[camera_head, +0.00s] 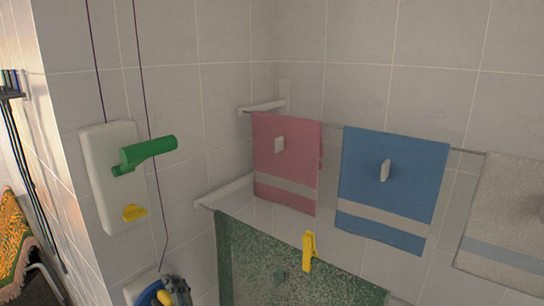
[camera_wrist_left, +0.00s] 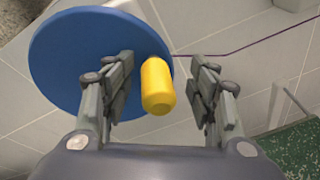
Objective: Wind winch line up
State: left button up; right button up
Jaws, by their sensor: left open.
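A blue winch disc (camera_head: 149,293) with a yellow knob (camera_head: 164,297) sits on the wall at the bottom edge of the head view, partly hidden by my left gripper (camera_head: 178,288). In the left wrist view the blue disc (camera_wrist_left: 85,60) fills the upper left, and the yellow knob (camera_wrist_left: 157,86) stands between my open left fingers (camera_wrist_left: 163,62), with a gap visible to the right finger. A thin purple line (camera_head: 165,225) runs down the wall to the winch; it also shows in the left wrist view (camera_wrist_left: 240,47). My right gripper is not in view.
A white wall box (camera_head: 95,165) with a green handle (camera_head: 150,152) and a yellow lever (camera_head: 135,212) is above the winch. A green towel (camera_head: 260,265) with a yellow clip (camera_head: 308,250) hangs to the right. Pink (camera_head: 286,165) and blue (camera_head: 390,185) towels hang behind.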

pick_arm(q)
jog(key=shift+s+f, duration=0.1)
jog(key=shift+s+d, duration=0.15)
jog(key=shift+s, duration=0.05)
jog(key=w+d+v, duration=0.1)
jog(key=v, duration=0.7)
jog(key=shift+d, duration=0.35)
